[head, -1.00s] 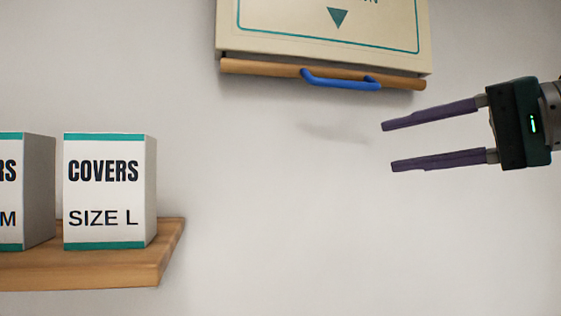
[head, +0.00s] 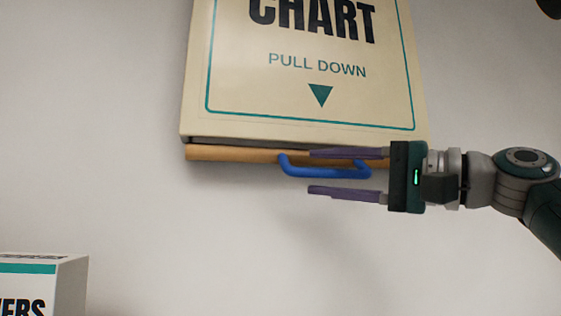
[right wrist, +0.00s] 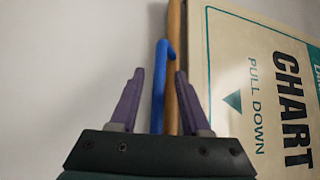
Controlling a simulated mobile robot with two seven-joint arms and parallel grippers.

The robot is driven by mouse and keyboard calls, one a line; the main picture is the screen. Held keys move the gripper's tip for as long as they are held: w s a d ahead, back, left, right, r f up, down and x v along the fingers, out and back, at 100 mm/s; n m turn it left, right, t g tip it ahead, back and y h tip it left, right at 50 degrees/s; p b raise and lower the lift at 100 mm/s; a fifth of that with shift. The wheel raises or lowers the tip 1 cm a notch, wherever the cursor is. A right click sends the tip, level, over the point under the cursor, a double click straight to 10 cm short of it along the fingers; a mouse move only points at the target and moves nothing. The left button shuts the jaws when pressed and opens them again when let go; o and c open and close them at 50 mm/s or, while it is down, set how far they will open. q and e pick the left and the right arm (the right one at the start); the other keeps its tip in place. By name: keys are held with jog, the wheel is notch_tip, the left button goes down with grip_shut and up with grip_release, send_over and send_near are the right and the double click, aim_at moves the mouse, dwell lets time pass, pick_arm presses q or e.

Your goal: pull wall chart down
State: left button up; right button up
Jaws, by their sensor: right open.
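The wall chart (head: 300,90) is a cream case with a teal border, the words "PULL DOWN" and a down arrow. A wooden bar (head: 225,153) runs along its bottom edge, with a blue handle (head: 320,172) on it. My right gripper (head: 309,172) is open, its purple fingers pointing left, one above and one below the handle's grip bar in the head view. In the right wrist view the handle (right wrist: 158,85) lies between the two spread fingers, and the wooden bar (right wrist: 174,60) runs behind it. I cannot tell whether a finger touches the handle. My left gripper is not in view.
A white covers box (head: 40,285) stands at the lower left of the head view, partly cut off. The wall below the chart is bare. A dark object (head: 550,7) is cut off at the upper right corner.

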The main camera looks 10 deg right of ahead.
jog(key=shift+a, duration=0.1)
grip_shut()
dwell(0.3)
dwell(1.1)
